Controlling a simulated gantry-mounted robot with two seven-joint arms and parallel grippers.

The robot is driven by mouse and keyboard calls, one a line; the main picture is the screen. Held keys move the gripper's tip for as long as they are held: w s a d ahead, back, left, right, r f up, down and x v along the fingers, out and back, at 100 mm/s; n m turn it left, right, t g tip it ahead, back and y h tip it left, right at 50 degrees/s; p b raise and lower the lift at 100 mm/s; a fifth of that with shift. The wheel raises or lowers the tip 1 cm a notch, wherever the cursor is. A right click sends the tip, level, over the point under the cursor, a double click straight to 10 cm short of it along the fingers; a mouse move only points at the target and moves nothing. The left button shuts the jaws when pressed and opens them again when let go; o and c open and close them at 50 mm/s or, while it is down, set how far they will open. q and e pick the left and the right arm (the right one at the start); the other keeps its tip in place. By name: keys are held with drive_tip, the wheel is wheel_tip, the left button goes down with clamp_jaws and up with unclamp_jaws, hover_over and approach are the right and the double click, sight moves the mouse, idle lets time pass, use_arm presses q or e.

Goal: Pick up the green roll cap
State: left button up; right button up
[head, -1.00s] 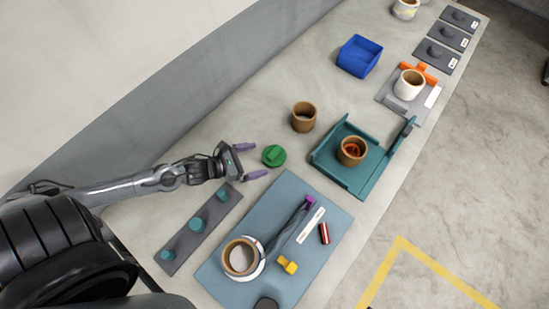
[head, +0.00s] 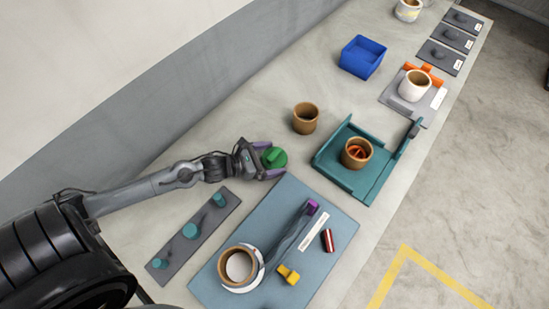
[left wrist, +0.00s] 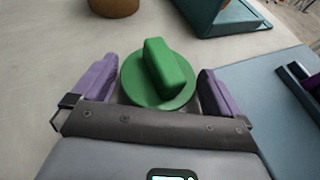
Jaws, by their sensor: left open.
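The green roll cap (head: 275,158) is a round disc with a raised bar across its top, lying on the bench. In the left wrist view the cap (left wrist: 158,76) sits between the two purple fingers of my left gripper (left wrist: 158,88). The left gripper (head: 268,160) is open, with a finger on each side of the disc and a small gap visible at each side. The bar points away from the palm, tilted slightly. My right gripper is not seen in these views.
A blue mat (head: 215,275) lies just right of the cap. A brown roll (head: 305,118) and a teal tray (head: 375,188) stand beyond it. A grey strip with teal pegs (head: 172,262) lies nearer me. A blue bin (head: 362,58) is farther back.

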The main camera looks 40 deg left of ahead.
use_arm(q)
drive_tip(key=shift+c, duration=0.5)
drive_tip(key=c, duration=0.7)
drive_tip(key=shift+r, duration=0.15)
